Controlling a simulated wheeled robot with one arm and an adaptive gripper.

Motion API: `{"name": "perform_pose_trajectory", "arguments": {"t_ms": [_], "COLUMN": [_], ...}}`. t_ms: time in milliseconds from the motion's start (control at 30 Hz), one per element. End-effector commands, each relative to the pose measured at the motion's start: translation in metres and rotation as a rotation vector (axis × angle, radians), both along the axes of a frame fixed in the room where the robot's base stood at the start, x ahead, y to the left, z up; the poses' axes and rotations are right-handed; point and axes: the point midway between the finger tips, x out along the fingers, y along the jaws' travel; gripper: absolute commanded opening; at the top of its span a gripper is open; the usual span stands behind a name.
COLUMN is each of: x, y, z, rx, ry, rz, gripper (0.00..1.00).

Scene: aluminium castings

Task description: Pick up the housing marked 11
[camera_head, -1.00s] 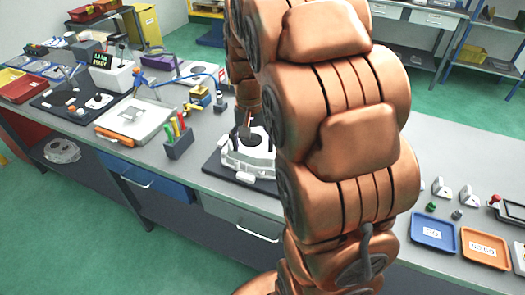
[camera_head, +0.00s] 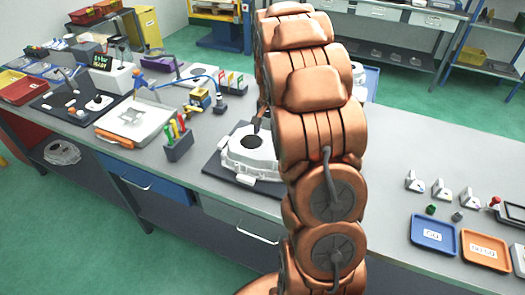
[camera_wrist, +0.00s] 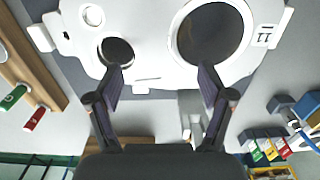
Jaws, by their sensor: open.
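The white housing marked 11 (camera_wrist: 262,38) fills the top of the wrist view, with a large round opening and a smaller one; its mark is at the right. In the head view the housing (camera_head: 238,160) rests on a dark mat (camera_head: 212,165) on the bench, its right part hidden behind my arm. My gripper (camera_wrist: 160,72) is open and empty. In the wrist view its left fingertip overlaps the small opening's edge and its right fingertip the large opening's edge. I cannot tell whether they touch. In the head view my arm hides most of the gripper.
A pen holder (camera_head: 178,150) stands left of the mat, with a white tray (camera_head: 150,120) beyond it. A blue tray (camera_head: 433,248) and an orange tray (camera_head: 485,262) lie at the right. The bench right of my arm is partly clear.

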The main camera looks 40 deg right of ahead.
Motion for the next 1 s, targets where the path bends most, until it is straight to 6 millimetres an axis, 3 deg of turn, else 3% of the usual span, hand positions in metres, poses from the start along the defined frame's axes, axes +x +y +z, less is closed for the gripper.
{"name": "perform_pose_trajectory", "arguments": {"t_ms": [267,633,900,1000], "x": [-0.004,-0.010,-0.009,-0.009], "y": [0.002,0.004,0.003,0.003], "z": [-0.015,-0.055,-0.059,-0.059], "rx": [0.003,0.002,0.000,0.000], "ry": [0.005,0.004,0.001,0.001], "rz": [0.001,0.002,0.002,0.002], "gripper": [0.80,0.80,0.80,0.70]}}
